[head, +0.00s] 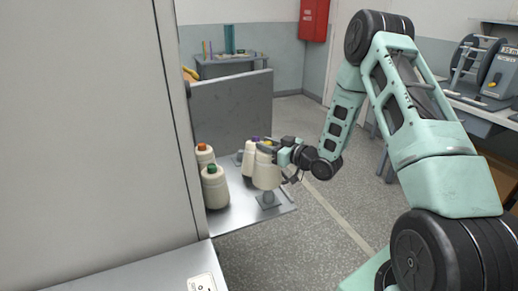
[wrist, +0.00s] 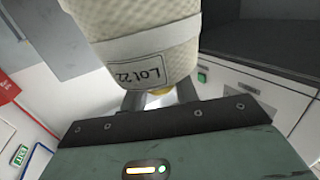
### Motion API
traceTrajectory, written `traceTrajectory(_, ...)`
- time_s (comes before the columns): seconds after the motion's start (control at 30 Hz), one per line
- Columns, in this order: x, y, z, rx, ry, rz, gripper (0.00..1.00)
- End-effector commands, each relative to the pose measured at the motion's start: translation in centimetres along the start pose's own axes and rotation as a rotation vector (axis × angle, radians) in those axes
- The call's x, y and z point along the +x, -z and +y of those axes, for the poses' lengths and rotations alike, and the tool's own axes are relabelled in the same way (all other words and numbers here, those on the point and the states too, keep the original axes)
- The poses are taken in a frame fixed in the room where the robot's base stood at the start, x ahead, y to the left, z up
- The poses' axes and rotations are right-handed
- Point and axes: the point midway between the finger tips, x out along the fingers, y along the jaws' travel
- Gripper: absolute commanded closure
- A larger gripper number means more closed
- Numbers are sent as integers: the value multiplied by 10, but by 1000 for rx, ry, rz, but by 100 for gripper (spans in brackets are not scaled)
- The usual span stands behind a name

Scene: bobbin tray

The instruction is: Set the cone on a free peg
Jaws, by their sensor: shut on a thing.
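A cream yarn cone (head: 266,173) with a band labelled "Lot 22" in the wrist view (wrist: 145,45) is upright in my gripper (head: 272,148). The jaws are shut on its yellow top end, which shows a little in the wrist view between my gripper's fingers (wrist: 160,99). A grey peg with a square base (head: 268,201) stands directly below the cone in the head view. I cannot tell whether the cone touches it. The grey tray (head: 237,217) also holds cones with orange (head: 205,154), green (head: 214,188) and purple (head: 249,160) tops.
A tall grey panel (head: 100,120) stands close on the left of the tray. An upright grey board (head: 231,108) rises behind the cones. Open floor (head: 330,215) lies to the right. A bench with machines (head: 484,75) is at the far right.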

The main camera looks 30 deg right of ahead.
Motion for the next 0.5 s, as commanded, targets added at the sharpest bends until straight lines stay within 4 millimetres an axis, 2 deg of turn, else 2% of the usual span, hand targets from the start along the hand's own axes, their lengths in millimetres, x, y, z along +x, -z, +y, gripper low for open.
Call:
traceTrajectory(0.27, -4, -4, 5, 0, 19, 1, 100)
traceTrajectory(0.5, -3, -22, 5, 0, 18, 2, 100)
